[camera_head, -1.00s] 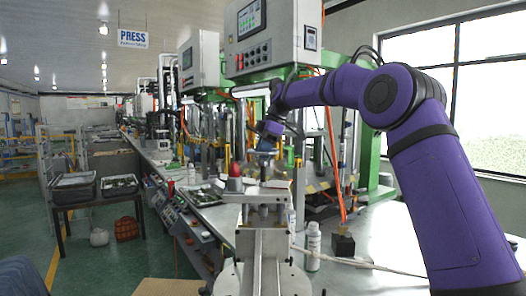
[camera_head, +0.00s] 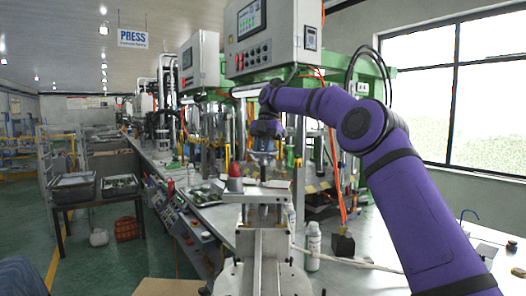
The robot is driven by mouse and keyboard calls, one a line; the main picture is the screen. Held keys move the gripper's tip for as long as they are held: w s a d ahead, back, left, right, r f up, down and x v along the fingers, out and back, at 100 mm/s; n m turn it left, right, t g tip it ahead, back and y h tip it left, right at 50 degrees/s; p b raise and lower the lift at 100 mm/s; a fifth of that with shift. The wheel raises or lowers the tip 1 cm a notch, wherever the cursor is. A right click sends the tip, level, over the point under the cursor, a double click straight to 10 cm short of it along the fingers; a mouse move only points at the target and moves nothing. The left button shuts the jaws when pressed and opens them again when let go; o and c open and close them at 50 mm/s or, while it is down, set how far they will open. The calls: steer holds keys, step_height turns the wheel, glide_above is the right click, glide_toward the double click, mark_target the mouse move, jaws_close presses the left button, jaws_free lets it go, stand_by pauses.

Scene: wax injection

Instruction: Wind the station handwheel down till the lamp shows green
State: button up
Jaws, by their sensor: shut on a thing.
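The station (camera_head: 263,240) is a pale metal fixture with a screw column, standing upright at the front centre. A small lamp (camera_head: 235,171) with a red dome stands at the left of its top plate; I see no green on it. My gripper (camera_head: 264,157) points down above the top plate, just right of the lamp and higher. It is shut on what looks like part of the handwheel (camera_head: 263,163) at the top of the column. The fingers and wheel are small and partly hidden, so the exact grip does not show.
A grey control box (camera_head: 268,40) on a green press frame stands behind. A white bottle (camera_head: 313,246) and a dark block (camera_head: 343,243) are on the bench at right. Dark trays (camera_head: 74,190) sit on a side table at left. The bench at far right holds small items.

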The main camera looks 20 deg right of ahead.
steer(key=shift+f+n+g+h, duration=0.2)
steer(key=shift+n+g+h, duration=0.15)
steer(key=shift+n, duration=0.65)
steer(key=o, duration=0.7)
steer(key=shift+c, duration=0.2)
steer(key=shift+r, duration=0.1)
